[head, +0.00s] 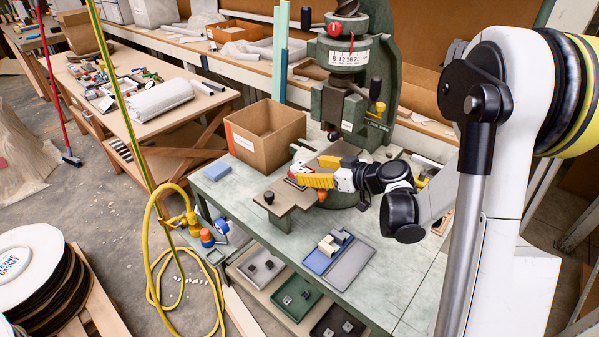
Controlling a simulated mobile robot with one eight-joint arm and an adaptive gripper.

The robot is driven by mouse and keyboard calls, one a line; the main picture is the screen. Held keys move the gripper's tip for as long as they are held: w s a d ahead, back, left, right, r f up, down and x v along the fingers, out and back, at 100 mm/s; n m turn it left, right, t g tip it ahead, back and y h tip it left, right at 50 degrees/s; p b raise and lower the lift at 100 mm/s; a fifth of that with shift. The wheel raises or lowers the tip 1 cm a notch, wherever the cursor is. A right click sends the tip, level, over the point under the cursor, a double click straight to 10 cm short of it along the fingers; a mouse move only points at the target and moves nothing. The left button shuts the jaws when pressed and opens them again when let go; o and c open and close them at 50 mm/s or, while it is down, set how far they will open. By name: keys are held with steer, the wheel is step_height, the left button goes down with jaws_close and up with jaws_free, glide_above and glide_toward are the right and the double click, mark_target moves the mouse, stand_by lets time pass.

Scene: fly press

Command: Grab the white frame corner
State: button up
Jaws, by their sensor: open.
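A small off-white angular piece (328,245), which looks like the white frame corner, lies on the blue mat (316,262) near the front of the green press bench. A grey piece (341,236) lies close beside it. My gripper (307,171), with yellow fingers, is open over the press's work plate, up and left of the off-white piece and apart from it. Something small, red and white, shows by the fingertips; I cannot tell what it is or whether they touch it.
The green fly press (349,100) stands behind my gripper. A grey mat (352,265) adjoins the blue one. Trays with small parts sit on a lower shelf. The bench's front right is clear.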

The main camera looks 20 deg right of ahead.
mark_target(300, 166)
steer(key=b+x, duration=0.1)
steer(key=x, duration=0.4)
steer(key=shift+w+r+b, duration=0.15)
steer(key=shift+r+b, duration=0.1)
steer(key=shift+b, duration=0.15)
steer(key=shift+r, duration=0.1)
steer(key=c, duration=1.3)
